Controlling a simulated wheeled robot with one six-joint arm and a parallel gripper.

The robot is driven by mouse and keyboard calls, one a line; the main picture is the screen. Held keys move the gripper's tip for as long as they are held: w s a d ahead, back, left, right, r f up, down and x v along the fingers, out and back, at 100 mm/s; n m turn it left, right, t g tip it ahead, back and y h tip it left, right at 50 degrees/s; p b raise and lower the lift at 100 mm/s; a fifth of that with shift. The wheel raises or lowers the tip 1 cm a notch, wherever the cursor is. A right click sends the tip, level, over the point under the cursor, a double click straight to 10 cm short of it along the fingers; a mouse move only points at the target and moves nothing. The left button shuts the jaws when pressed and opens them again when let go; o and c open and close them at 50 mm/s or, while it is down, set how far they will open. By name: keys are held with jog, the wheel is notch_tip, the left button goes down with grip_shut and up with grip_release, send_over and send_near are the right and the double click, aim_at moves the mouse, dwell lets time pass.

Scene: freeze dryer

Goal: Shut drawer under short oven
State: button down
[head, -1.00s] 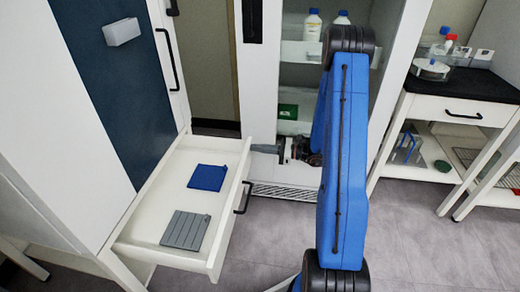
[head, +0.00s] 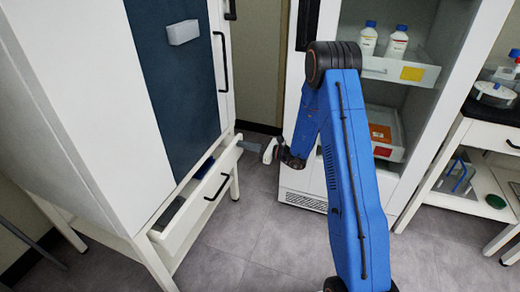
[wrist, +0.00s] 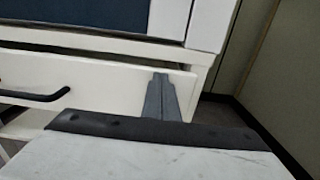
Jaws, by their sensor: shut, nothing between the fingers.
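The white drawer (head: 184,228) sits under the cabinet with the dark blue door (head: 175,85) at the left of the head view. It stands partly out, with a narrow strip of its inside and a grey item (head: 170,212) showing. Its black handle (head: 217,187) is on the front. In the wrist view the drawer front (wrist: 110,88) runs across the picture, with the handle (wrist: 35,95) at left. My gripper (wrist: 160,78) is shut and empty, its tips at the right end of the drawer front. Contact cannot be told for certain.
An open white cabinet (head: 440,40) with bottles (head: 397,43) and shelf drawers stands to the right of my arm. A black-topped table (head: 495,112) is at far right. The grey floor (head: 240,245) before the drawer is clear.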

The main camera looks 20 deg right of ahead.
aim_at(230, 141)
jog(key=x, duration=0.6)
jog(key=shift+w+a, duration=0.15)
jog(key=shift+w+a+r, duration=0.1)
jog(key=shift+w+a, duration=0.1)
jog(key=shift+a+r, duration=0.1)
